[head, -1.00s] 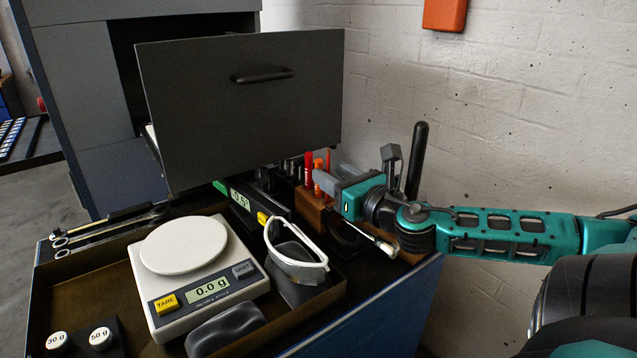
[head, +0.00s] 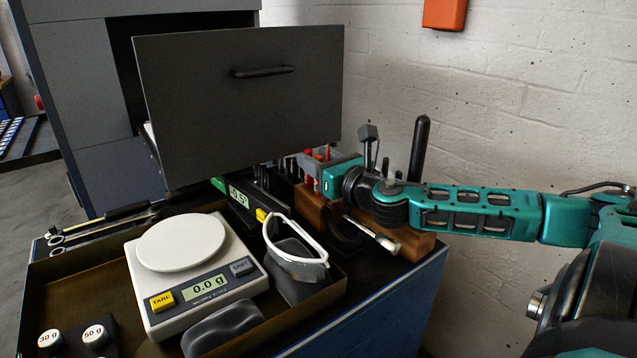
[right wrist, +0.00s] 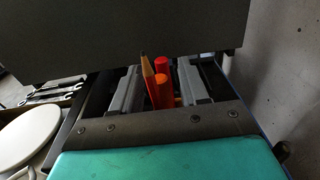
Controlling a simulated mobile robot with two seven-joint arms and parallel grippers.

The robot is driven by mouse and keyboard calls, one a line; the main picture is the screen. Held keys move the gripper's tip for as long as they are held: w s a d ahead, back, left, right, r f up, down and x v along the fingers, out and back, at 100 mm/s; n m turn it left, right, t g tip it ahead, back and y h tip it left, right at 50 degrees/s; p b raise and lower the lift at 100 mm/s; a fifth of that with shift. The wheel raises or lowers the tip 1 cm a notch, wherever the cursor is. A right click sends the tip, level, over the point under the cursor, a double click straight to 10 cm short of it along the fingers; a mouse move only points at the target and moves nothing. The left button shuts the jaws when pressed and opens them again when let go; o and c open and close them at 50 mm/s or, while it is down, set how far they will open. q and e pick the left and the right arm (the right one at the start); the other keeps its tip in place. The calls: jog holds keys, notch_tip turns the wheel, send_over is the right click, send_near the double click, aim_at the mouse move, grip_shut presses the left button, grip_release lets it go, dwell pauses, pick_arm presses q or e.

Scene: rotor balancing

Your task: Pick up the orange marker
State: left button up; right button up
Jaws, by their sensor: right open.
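The orange marker (right wrist: 162,94) stands upright in the wooden holder block (head: 310,206); its top also shows in the head view, partly covered by my right gripper. My right gripper (right wrist: 159,90) is open, with one grey finger on each side of the orange marker, a red marker (right wrist: 161,66) and a pencil (right wrist: 147,72). A gap shows between the fingers and the orange marker, and it is not gripped. The marker's lower part is hidden by the gripper body in the right wrist view. My left gripper is not in view.
A dark open drawer front (head: 240,105) rises just behind the holder. A black upright handle (head: 418,150) and a white brick wall (head: 520,110) stand at right.

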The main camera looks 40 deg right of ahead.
jog(key=shift+c, duration=0.4)
grip_shut()
notch_tip(320, 180, up, 7)
jog(key=shift+f+p, duration=0.15)
jog(key=shift+p, duration=1.1)
jog(key=shift+b, duration=0.3)
notch_tip(320, 180, up, 13)
jog(key=shift+r, duration=0.2)
